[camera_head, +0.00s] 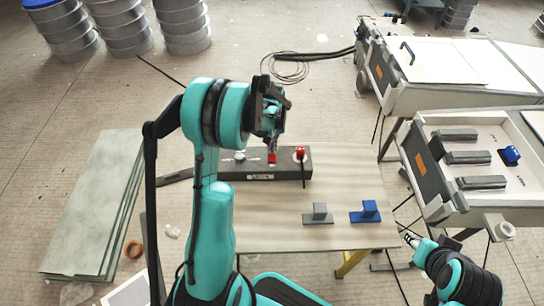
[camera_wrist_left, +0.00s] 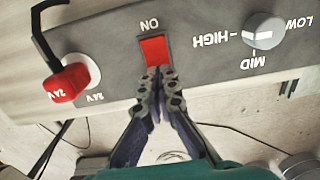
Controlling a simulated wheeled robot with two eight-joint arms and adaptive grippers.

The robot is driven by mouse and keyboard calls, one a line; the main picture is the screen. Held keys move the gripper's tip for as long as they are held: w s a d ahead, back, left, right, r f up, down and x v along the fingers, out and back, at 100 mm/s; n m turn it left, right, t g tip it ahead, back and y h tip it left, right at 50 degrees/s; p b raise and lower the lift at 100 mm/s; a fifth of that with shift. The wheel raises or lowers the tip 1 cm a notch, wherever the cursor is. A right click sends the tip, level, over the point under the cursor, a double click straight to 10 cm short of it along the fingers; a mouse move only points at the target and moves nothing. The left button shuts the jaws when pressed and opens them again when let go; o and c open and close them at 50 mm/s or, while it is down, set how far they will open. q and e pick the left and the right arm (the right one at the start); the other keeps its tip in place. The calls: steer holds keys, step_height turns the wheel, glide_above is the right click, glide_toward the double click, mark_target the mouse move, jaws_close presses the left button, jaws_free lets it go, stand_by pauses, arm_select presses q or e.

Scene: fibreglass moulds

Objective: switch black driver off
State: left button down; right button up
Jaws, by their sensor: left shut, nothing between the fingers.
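The black driver (camera_head: 292,163) is a long dark box at the back of the table. In the left wrist view its panel (camera_wrist_left: 115,50) carries a red rocker switch (camera_wrist_left: 154,50) marked ON, a knob (camera_wrist_left: 264,32) marked LOW, MID and HIGH, and a red 24V plug (camera_wrist_left: 66,84). My left gripper (camera_head: 272,149) is shut and empty, with its fingertips at the edge of the red switch; I cannot tell whether they touch it. The fingertips (camera_wrist_left: 158,72) hide part of the switch's near end. My right gripper (camera_head: 410,239) is beside the table's right edge, its jaws too small to read.
A grey block (camera_head: 318,214) and a blue block (camera_head: 366,212) stand on the table (camera_head: 280,236). White moulds on stands (camera_head: 440,190) are at the right. Green-grey sheets (camera_head: 90,210) lie at the left. The table's front middle is clear.

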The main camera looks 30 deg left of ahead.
arm_select(q)
steer(key=shift+r+p, duration=2.35)
steer(key=shift+r, duration=1.15)
steer(key=s+d+r+m+t, duration=0.2)
steer(key=s+d+r, duration=0.25)
steer(key=r, duration=0.25)
steer(key=s+d+r+m+t, duration=0.1)
steer(key=s+d+r, duration=0.3)
steer(key=d+r, duration=0.15)
steer(key=s+d+r+m+t, duration=0.1)
steer(key=s+d+t, duration=0.1)
steer(key=s, duration=0.3)
steer(key=s+d+r+m+t, duration=0.1)
steer(key=s+d+m+t, duration=0.1)
steer(key=s, duration=0.3)
steer(key=shift+s+d+r, duration=0.25)
steer(key=shift+d+r, duration=0.1)
steer(key=shift+d, duration=0.4)
